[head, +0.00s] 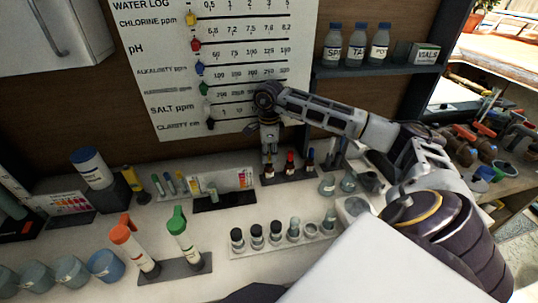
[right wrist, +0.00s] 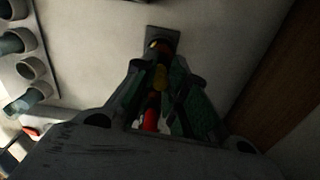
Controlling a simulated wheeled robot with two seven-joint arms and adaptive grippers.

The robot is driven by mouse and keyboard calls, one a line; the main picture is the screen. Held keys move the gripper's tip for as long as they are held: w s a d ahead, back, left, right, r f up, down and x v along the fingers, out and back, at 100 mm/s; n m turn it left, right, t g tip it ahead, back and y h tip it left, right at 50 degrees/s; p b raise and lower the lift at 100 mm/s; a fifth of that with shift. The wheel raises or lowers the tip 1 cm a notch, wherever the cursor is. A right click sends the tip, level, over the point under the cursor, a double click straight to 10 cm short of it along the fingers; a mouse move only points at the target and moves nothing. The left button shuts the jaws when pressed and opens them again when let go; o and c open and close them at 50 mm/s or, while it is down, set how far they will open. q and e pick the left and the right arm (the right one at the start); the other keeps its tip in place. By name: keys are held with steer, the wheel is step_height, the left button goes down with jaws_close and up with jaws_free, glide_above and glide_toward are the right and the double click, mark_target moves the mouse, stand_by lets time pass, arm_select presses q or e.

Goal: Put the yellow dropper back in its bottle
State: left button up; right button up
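My right gripper (head: 269,146) points down over the left end of a small dark rack (head: 288,176) of dropper bottles at the back of the counter. In the right wrist view its fingers (right wrist: 162,80) close in on the yellow dropper (right wrist: 159,77), and it appears shut on it. An amber bottle (head: 268,172) stands in the rack directly below the gripper; its mouth is hidden. I cannot tell whether the dropper's tip is inside the bottle. A red-topped bottle (head: 290,163) and a dark-topped one (head: 310,160) stand to the right. My left gripper is out of view.
Glass flasks (head: 327,186) stand right of the rack. A white tray (head: 262,247) with several vials lies in front. Orange- and green-capped tubes (head: 180,235) stand front left.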

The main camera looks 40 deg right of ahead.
steer(key=shift+f, duration=0.3)
stand_by(0.5)
steer(key=o, duration=0.7)
steer(key=shift+c, duration=0.2)
steer(key=shift+r, duration=0.1)
steer(key=shift+r+p, duration=1.95)
steer(key=shift+r, duration=1.5)
steer(key=shift+f, duration=0.1)
